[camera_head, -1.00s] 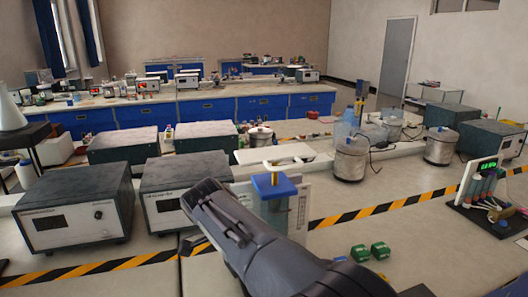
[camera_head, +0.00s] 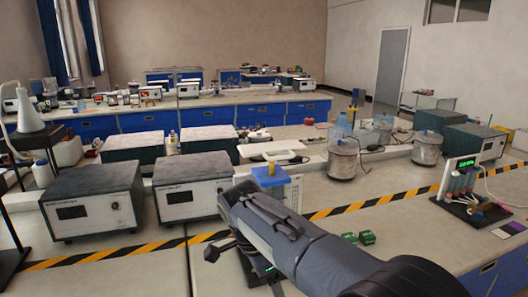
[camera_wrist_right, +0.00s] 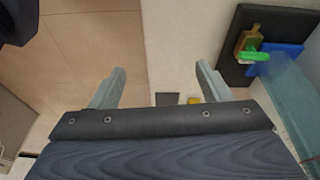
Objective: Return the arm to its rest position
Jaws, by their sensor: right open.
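My right arm (camera_head: 295,235) reaches in from the lower right of the head view, dark grey and bulky. Its gripper is mostly hidden behind the arm there. In the right wrist view my right gripper (camera_wrist_right: 160,75) is open, with its two pale fingers apart and nothing between them. Below the fingers lie the tan floor (camera_wrist_right: 95,45) and a pale surface edge. My left gripper is in neither current view.
Two grey instrument boxes (camera_head: 92,201) stand left of my arm. A blue-topped item (camera_head: 270,176) stands just behind it. Small green blocks (camera_head: 366,237) lie to its right. Black-yellow tape (camera_head: 360,205) crosses the bench. A dark tray (camera_wrist_right: 240,45) shows in the wrist view.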

